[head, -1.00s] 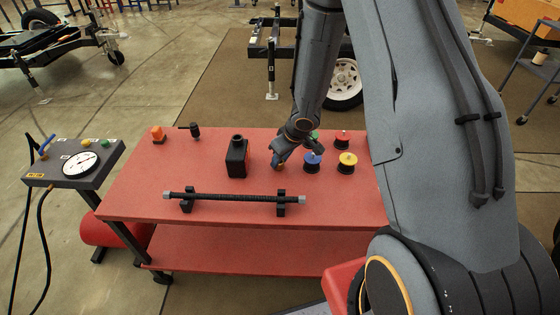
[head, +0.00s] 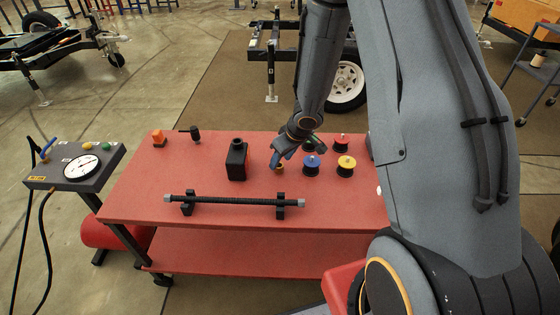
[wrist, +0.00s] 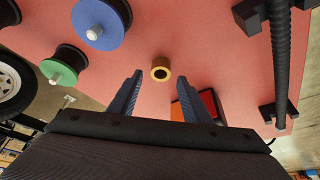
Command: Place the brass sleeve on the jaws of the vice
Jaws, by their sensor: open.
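The brass sleeve (head: 280,167) is a short ring standing on the red table, left of the blue spool. In the wrist view the sleeve (wrist: 160,73) shows its dark bore, just beyond and between my fingertips. My gripper (head: 276,160) is above and close to the sleeve. In the wrist view my gripper (wrist: 160,80) is open, its two blue-grey fingers spread with nothing held between them. I cannot make out a vice for certain. A small black item (head: 195,133) stands at the table's back edge, too small to identify.
A black bottle-like block (head: 237,163) stands left of the sleeve. Blue (head: 312,160), yellow (head: 346,162) and red (head: 341,138) spools stand to the right. A black rod (head: 235,200) rests on two supports in front. An orange object (head: 158,139) is at back left.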

